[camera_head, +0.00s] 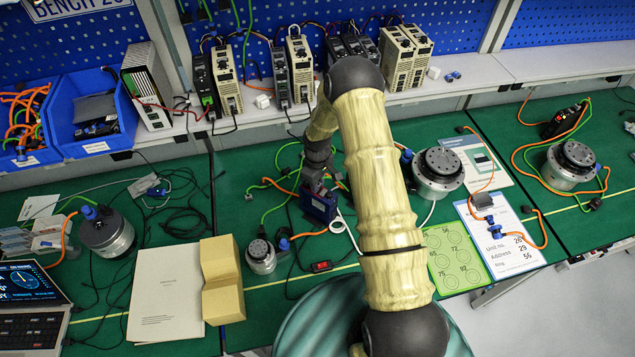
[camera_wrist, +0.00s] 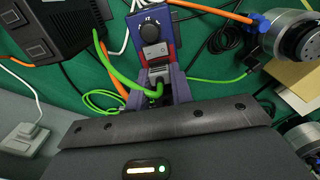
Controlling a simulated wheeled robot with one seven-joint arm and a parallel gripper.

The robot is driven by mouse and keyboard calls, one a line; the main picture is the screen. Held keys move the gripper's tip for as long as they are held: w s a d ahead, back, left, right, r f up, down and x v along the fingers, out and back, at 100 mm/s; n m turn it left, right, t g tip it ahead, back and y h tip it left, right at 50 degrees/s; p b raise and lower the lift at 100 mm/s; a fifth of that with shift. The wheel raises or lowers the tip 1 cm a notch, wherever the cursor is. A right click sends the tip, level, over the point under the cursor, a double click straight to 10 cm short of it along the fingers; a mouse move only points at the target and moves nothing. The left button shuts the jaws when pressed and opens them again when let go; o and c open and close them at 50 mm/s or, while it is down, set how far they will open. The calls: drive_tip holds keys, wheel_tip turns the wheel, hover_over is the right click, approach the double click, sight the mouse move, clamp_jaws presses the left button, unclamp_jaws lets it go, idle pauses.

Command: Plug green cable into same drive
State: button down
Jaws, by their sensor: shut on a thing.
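My gripper (camera_wrist: 158,80) is shut on the green cable's (camera_wrist: 116,73) grey plug (camera_wrist: 159,72), with the fingers on either side of it in the wrist view. The plug lies in line with the end of a small blue and red drive (camera_wrist: 171,32), which has a black knob. Plug and drive end look very close or touching; I cannot tell whether the plug is seated. In the head view the blue drive (camera_head: 319,208) is on the green bench under my gripper (camera_head: 312,178), which partly hides it. An orange cable (camera_head: 310,234) runs between the drive and a small silver motor (camera_head: 261,257).
Loose green and black cables lie around the drive. A shelf (camera_head: 460,88) with several upright drives runs behind it. A larger motor (camera_head: 438,172) stands to the right.

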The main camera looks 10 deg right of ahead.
drive_tip(key=shift+f, duration=0.2)
drive_tip(key=c, duration=1.1)
unclamp_jaws()
drive_tip(key=shift+c, duration=0.2)
drive_tip(key=shift+r, duration=0.15)
drive_tip(key=shift+r+p, duration=1.65)
drive_tip(key=shift+r, duration=1.75)
drive_tip(key=shift+r, duration=0.1)
